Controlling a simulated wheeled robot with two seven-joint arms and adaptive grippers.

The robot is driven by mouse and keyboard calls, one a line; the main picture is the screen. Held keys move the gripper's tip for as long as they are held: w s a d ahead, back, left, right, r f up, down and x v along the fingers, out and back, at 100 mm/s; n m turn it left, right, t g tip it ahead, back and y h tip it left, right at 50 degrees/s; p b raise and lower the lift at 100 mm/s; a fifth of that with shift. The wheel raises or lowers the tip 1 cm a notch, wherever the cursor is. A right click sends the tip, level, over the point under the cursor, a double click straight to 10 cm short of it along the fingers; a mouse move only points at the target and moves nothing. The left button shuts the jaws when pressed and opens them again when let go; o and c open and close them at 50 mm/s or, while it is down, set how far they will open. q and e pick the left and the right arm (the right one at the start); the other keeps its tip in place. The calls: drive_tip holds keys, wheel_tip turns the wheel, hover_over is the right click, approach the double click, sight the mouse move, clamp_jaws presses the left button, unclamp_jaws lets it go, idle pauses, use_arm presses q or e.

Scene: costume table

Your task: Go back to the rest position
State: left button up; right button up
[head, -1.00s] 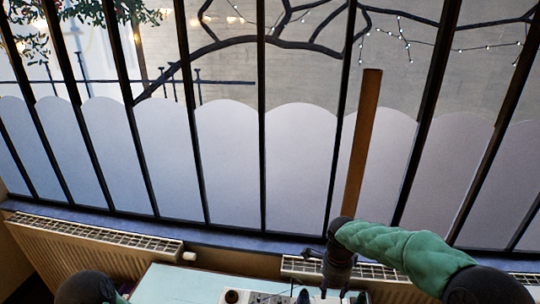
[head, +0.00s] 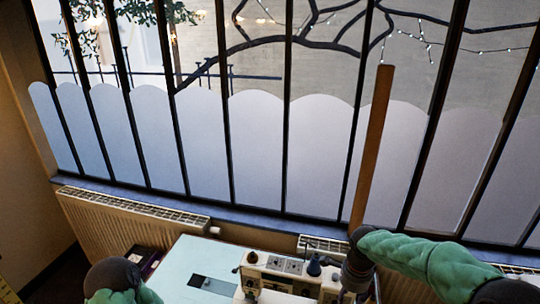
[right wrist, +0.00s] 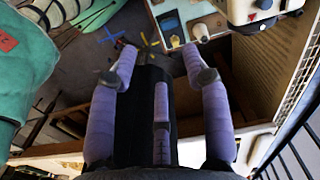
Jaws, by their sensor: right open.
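My right arm comes in from the right in a green sleeve in the head view. Its wrist is bent downward, with the gripper (head: 356,284) pointing down beside the sewing machine, partly cut off by the bottom edge. In the right wrist view the two purple-grey fingers of this gripper (right wrist: 160,62) stand apart with nothing between them. Of my left arm, only a dark joint and a bit of green sleeve show at the bottom left of the head view; the left gripper is out of view.
A cream sewing machine (head: 290,275) stands on a pale turquoise table (head: 185,270). Radiators (head: 130,224) run under the tall window, and a wooden strip (head: 373,140) stands against it. In the right wrist view, the machine's white body (right wrist: 258,10) is close at the upper right.

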drive_tip(key=s+a+f+n+y+b, duration=0.1)
drive_tip(key=s+a+f+n+b, duration=0.2)
drive_tip(key=f, duration=0.8)
drive_tip(key=s+a+f+n+y+b, duration=0.15)
drive_tip(key=a+f+n+b, duration=0.3)
drive_tip(key=f, duration=0.65)
use_arm(q)
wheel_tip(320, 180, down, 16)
drive_tip(key=b, duration=0.8)
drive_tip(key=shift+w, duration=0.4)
use_arm(e)
drive_tip(key=s+a+f+n, duration=0.2)
drive_tip(key=s+f+n, duration=0.2)
drive_tip(key=s+f, duration=0.3)
drive_tip(key=s+a+f+n+y, duration=0.1)
drive_tip(key=s+a+f+n, duration=0.2)
drive_tip(key=s+f, duration=0.5)
wheel_tip(320, 180, down, 6)
drive_tip(key=shift+s+a+r+n, duration=0.1)
drive_tip(key=shift+s+a+n, duration=0.15)
drive_tip(key=shift+n, duration=0.6)
drive_tip(key=shift+w, duration=0.1)
